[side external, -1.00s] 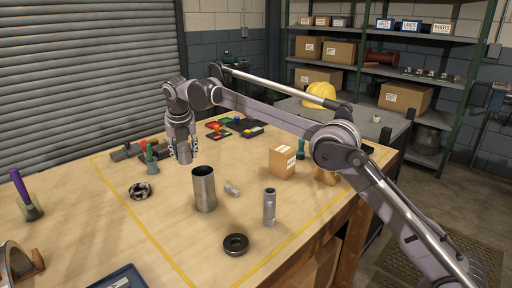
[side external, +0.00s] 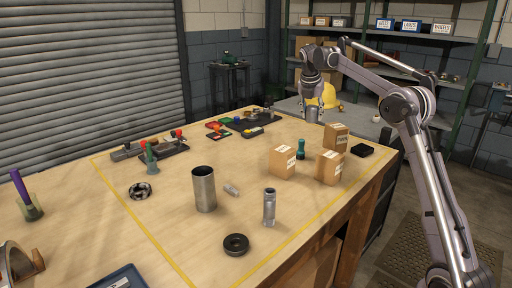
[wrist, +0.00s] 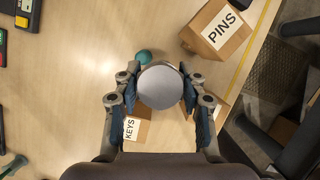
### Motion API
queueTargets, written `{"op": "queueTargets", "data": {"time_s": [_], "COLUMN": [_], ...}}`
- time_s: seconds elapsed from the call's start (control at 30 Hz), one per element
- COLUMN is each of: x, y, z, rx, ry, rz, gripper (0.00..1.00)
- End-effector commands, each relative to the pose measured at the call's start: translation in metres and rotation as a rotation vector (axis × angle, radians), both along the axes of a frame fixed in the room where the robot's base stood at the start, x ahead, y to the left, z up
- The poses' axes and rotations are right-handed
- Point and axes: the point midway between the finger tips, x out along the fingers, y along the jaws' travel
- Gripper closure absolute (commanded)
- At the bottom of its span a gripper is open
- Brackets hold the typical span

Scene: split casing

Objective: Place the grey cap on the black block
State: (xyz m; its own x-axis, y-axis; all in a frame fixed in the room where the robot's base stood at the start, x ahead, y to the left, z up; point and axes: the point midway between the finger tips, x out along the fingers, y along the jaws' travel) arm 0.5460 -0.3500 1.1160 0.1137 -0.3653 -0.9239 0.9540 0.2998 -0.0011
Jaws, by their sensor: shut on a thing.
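My gripper (side external: 313,103) is raised above the far right part of the table in the side view. It is shut on the grey cap (side external: 312,115), a short cylinder. In the wrist view the round grey face of the cap (wrist: 160,87) sits between both fingers of my gripper (wrist: 160,92). The black block (side external: 362,150) lies flat near the table's right edge, to the right of and lower than the cap in the side view. The cap and the block are apart. I cannot make out the block in the wrist view.
Cardboard boxes (side external: 283,162), (side external: 330,168) and (side external: 335,138) stand left of the block, with a teal-green item (side external: 301,149) among them. The PINS box (wrist: 217,27) and KEYS box (wrist: 140,130) show in the wrist view. A metal cylinder (side external: 204,190) stands mid-table.

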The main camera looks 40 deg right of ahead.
Motion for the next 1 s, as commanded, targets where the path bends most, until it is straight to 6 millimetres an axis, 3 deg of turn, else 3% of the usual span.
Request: {"op": "queueTargets", "data": {"time_s": [0.03, 0.3, 0.6, 0.83, 1.0], "x": [-0.017, -0.105, -0.199, -0.233, -0.221], "y": [-0.021, -0.112, -0.188, -0.210, -0.211], "z": [0.002, 0.000, -0.019, -0.029, -0.040], "rx": [0.000, 0.000, -0.001, 0.000, 0.000], "ry": [0.000, 0.000, -0.002, -0.001, 0.000], "rz": [-0.042, -0.235, -0.387, -0.430, -0.432], "gripper": [1.00, 1.00, 1.00, 1.00, 1.00]}}
